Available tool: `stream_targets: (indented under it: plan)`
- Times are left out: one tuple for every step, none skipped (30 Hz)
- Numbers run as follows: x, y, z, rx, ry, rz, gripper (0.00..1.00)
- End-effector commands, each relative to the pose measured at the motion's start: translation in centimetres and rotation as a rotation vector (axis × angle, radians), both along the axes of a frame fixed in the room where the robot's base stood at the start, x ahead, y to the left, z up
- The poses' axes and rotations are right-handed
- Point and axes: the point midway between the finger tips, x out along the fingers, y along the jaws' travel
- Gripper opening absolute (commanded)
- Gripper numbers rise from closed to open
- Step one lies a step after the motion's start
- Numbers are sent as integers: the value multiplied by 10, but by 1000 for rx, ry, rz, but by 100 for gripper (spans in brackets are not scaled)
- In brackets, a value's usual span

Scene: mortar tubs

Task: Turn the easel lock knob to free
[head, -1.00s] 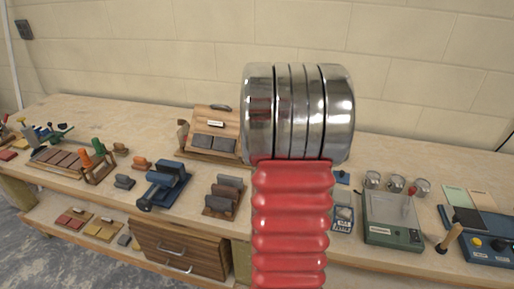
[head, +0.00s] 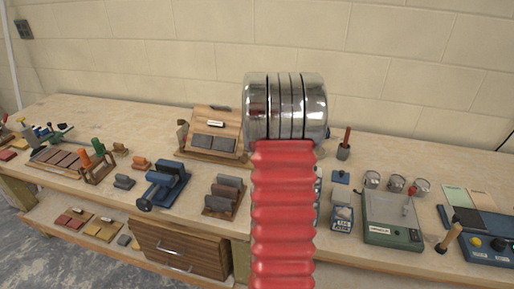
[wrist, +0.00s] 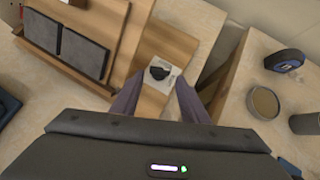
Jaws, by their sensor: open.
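The wooden easel (head: 213,124) stands on the bench, holding two dark grey slabs on its slanted face. It also shows at the left of the wrist view (wrist: 84,41). In the wrist view, a small black knob (wrist: 158,72) sits on a white plate at the easel's side. My gripper (wrist: 158,85) is open, its two dark fingers on either side of the knob in the picture. I cannot tell how far they are from it, and they do not grip it. The plate's markings are too small to read. In the head view my arm hides the knob and gripper.
A blue clamp (head: 164,185) and a rack of dark blocks (head: 224,195) stand in front of the easel. A green scale (head: 391,219) is at the right. In the wrist view, a round tin (wrist: 264,103) and a dark blue object (wrist: 286,60) lie to the right.

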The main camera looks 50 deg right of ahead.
Motion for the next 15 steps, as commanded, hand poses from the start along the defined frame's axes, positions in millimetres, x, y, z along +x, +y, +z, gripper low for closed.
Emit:
stream_targets:
  plan:
    - [3, -3, -5, 2, 1, -1, 41]
    - [5, -5, -7, 1, 0, -1, 41]
    - [7, -7, -11, 2, 0, 0, 41]
    - [9, -8, -13, 2, 0, 0, 41]
    - [11, -10, -15, 2, 0, 0, 41]
    - [13, -12, -18, 1, 0, -1, 41]
    - [14, -14, -21, 1, 0, -1, 41]
    - [16, -15, -24, 2, 1, -1, 41]
    - [18, -18, -26, 1, 0, -1, 41]
    - [20, -19, -28, 1, 0, -1, 41]
    - [21, -21, -31, 1, 0, -1, 41]
    - [23, -22, -33, 1, 0, -1, 41]
    - [25, -24, -35, 0, 0, 0, 41]
    - [26, -25, -36, 0, 0, 0, 41]
    - [27, -26, -38, 1, 0, -1, 41]
